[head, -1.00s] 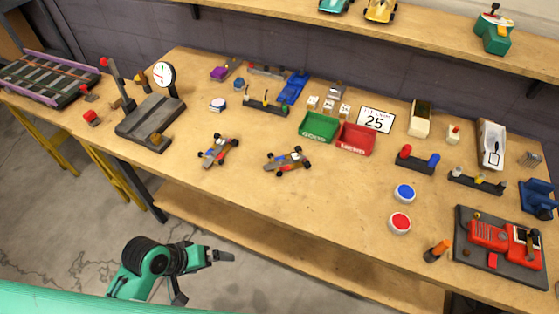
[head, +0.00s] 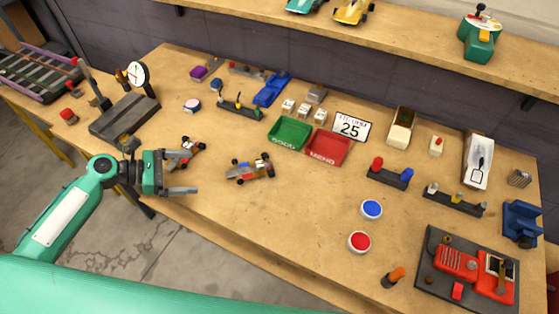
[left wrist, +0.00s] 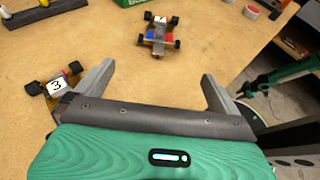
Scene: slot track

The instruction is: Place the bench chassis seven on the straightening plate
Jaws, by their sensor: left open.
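Two small race-car chassis with black wheels lie on the bench. One (head: 250,170) is in front of my left gripper and shows ahead in the left wrist view (left wrist: 158,34); its tag is too small to read surely. The other (head: 188,152) is beside the gripper; in the left wrist view it (left wrist: 60,82) bears a 3. The dark grey plate (head: 125,117), probably the straightening plate, stands at the left with a dial and a red-knobbed lever; it looks empty. My left gripper (head: 183,174) is open and empty at the bench's front edge. A green arm shows at right in the wrist view, its gripper unclear.
A green tray (head: 289,134) and a red tray (head: 328,148) stand behind the chassis. Blue (head: 371,209) and red (head: 359,242) buttons are to the right. A purple-railed track (head: 40,75) lies at far left. The bench middle is clear.

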